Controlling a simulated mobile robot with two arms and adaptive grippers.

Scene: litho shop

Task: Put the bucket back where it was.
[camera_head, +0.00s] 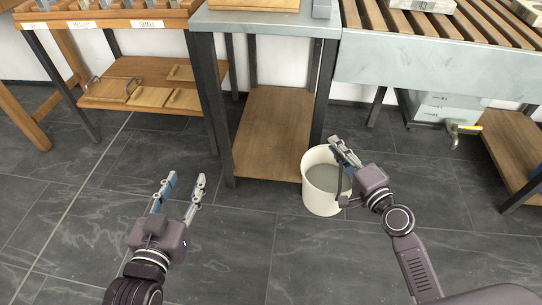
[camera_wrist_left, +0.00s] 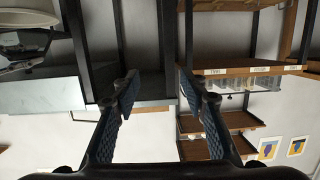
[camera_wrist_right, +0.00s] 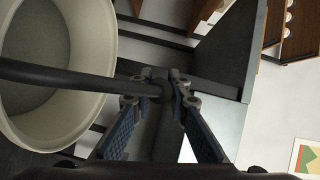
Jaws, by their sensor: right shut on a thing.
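A white bucket (camera_head: 322,194) with a grey inside is upright on the dark tiled floor in the head view, in front of the right leg of the middle table. My right gripper (camera_head: 340,150) is at its rim. In the right wrist view, the right gripper's fingers (camera_wrist_right: 160,84) are closed on the bucket's dark handle (camera_wrist_right: 70,78), with the bucket (camera_wrist_right: 104,60) at the left. Whether the bucket touches the floor is hard to tell. My left gripper (camera_head: 186,188) is open and empty over the floor at left; its spread fingers also show in the left wrist view (camera_wrist_left: 158,90).
The middle table's wooden lower shelf (camera_head: 272,135) is just behind the bucket. A wooden rack (camera_head: 150,85) is at left. The front floor is clear.

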